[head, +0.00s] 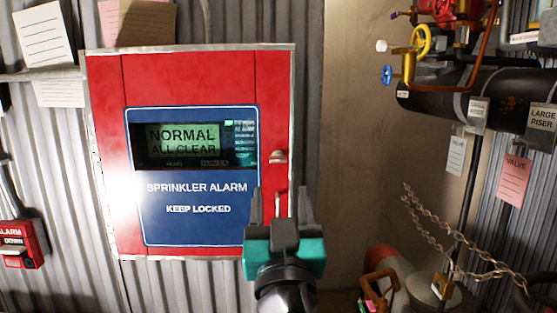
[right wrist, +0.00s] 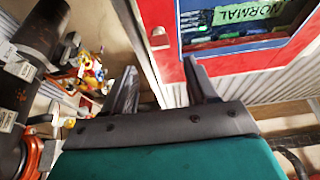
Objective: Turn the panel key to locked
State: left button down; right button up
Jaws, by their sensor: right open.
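The red sprinkler alarm panel (head: 104,160) hangs on the corrugated wall in the head view. Its display (head: 183,140) reads NORMAL ALL CLEAR. A small silver key or lock piece (head: 278,157) sits at its right side. A thin pale piece shows lower down, between my fingers; I cannot tell what it is. My right gripper (head: 279,198) is open and empty, below the silver piece. In the right wrist view the open fingers (right wrist: 159,75) point toward the panel's red edge (right wrist: 160,70), with the silver piece (right wrist: 158,38) between and beyond them. My left gripper is not in view.
A red alarm box (head: 22,245) is at lower left. Pipes with a yellow valve wheel (head: 421,40) and a blue one (head: 387,75) stand at upper right. A chain (head: 430,232) with a padlock (head: 443,286) hangs at lower right. The wall right of the panel is bare.

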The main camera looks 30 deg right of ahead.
aim_at(279, 162)
jog(key=p+x, duration=0.2)
jog(key=x, duration=0.6)
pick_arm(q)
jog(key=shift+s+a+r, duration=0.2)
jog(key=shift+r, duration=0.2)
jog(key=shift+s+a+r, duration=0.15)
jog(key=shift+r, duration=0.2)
pick_arm(e)
jog(key=shift+w+d+r, duration=0.2)
jog(key=shift+w+d, duration=0.15)
jog(key=shift+w, duration=0.25)
jog(key=shift+c, duration=0.2)
